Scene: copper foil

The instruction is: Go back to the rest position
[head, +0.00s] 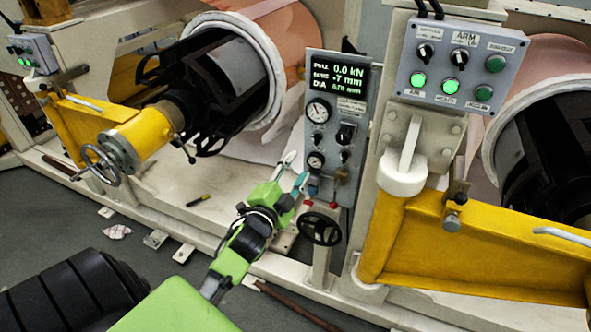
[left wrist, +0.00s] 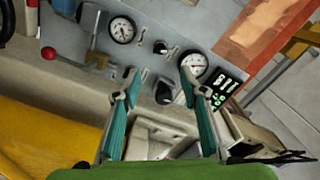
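My left gripper (head: 301,182) is in front of the lower part of the grey control panel (head: 326,205). In the left wrist view, its two teal-padded fingers (left wrist: 160,105) are spread apart with nothing between them. The panel's gauges and knobs show beyond the fingertips in that view; I cannot tell how far off they are. My green left arm reaches up to it from the bottom of the head view. My right gripper is not in view.
A black handwheel (head: 320,229) is just right of my left gripper. A yellow arm (head: 470,245) and a button box (head: 461,65) with lit green buttons stand at right. Another yellow arm (head: 85,125) and a copper roll (head: 285,35) are at left. Grey floor (head: 50,215) lies in front.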

